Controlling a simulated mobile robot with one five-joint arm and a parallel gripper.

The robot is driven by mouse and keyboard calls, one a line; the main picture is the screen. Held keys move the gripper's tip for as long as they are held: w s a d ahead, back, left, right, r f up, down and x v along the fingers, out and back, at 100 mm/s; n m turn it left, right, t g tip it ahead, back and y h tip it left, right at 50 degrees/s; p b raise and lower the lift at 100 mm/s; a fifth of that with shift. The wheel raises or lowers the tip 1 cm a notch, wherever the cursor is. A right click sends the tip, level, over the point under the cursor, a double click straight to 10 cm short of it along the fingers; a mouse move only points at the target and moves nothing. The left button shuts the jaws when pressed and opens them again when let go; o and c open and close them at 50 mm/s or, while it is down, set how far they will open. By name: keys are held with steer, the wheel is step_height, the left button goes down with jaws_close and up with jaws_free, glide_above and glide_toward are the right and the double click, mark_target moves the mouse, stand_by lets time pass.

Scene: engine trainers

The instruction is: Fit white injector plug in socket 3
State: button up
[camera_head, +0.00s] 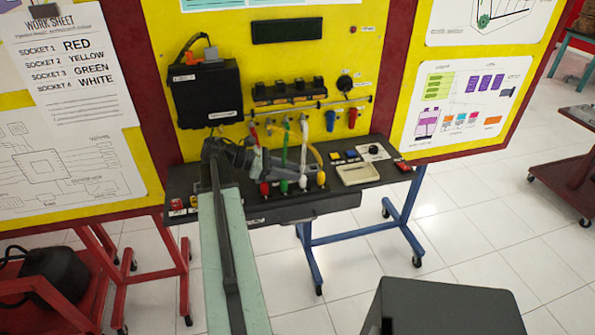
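The white injector plug (302,181) stands upright in the dark socket block (290,206) on the bench. It is third from the left in a row, with a white hose rising from it. The red plug (264,189), green plug (284,186) and yellow plug (321,178) stand in the same row. The socket numbers are too small to read. My gripper (284,166) points right, just above the row, close to the green and white hoses. Its fingertips are small and partly lost among the hoses; I cannot tell their opening or contact.
A work sheet (68,65) reads socket 1 red, 2 yellow, 3 green, 4 white. A black box (206,95) and a rail with blue and red fittings hang on the yellow panel. A beige tray (357,174) and buttons lie right of the sockets.

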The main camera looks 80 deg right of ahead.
steer(key=shift+w+r, duration=0.1)
steer(key=shift+w, duration=0.1)
step_height(320, 180, up, 4)
steer(key=p, duration=0.3)
steer(key=shift+p, duration=0.35)
steer(key=o, duration=0.6)
steer(key=p+v, duration=0.3)
steer(key=v, duration=0.4)
steer(key=shift+w+a, duration=0.15)
steer(key=shift+w, duration=0.2)
